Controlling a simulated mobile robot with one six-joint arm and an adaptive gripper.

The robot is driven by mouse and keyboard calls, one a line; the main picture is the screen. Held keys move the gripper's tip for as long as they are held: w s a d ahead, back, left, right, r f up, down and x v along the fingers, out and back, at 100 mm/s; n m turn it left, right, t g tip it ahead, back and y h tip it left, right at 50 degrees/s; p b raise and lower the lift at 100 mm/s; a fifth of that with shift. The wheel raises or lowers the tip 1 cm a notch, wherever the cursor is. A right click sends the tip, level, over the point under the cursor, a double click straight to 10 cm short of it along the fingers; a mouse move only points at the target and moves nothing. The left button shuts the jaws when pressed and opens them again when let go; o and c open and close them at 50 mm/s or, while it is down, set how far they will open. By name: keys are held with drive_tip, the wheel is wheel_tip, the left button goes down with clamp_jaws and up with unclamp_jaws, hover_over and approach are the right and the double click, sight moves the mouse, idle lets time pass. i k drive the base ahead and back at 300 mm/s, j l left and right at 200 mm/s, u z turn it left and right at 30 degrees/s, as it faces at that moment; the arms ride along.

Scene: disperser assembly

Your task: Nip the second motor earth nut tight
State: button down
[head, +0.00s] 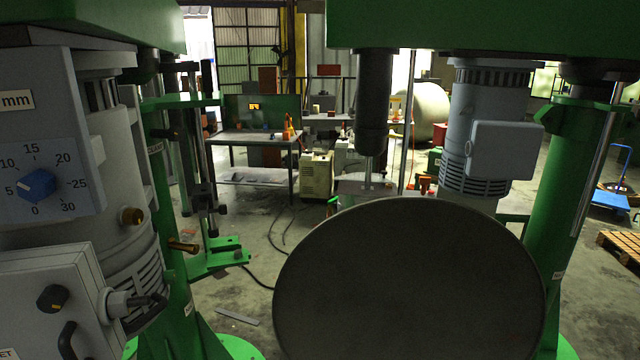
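A grey motor (112,165) stands close at the left, partly behind a panel with a blue dial. A brass fitting (132,216) sits on its side, and a second brass piece (183,246) sticks out lower right, by the green column. I cannot tell whether either is an earth nut, or how tight they are. Another grey finned motor (490,130) with a terminal box (503,150) hangs at the right under a green beam; no earth nut is discernible on it. My gripper is not in view.
A large dark round face (410,285) fills the lower middle and hides what is behind it. A blue dial (37,185) and grey box (55,305) crowd the left. Green columns (570,190) flank the view. A workbench (250,137) stands further back.

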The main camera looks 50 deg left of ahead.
sight(131, 216)
drive_tip(key=i+j+u, duration=0.1)
drive_tip(key=i+j, duration=0.85)
drive_tip(key=j, duration=0.15)
drive_tip(key=i+j+u, duration=0.1)
drive_tip(key=u, duration=3.8)
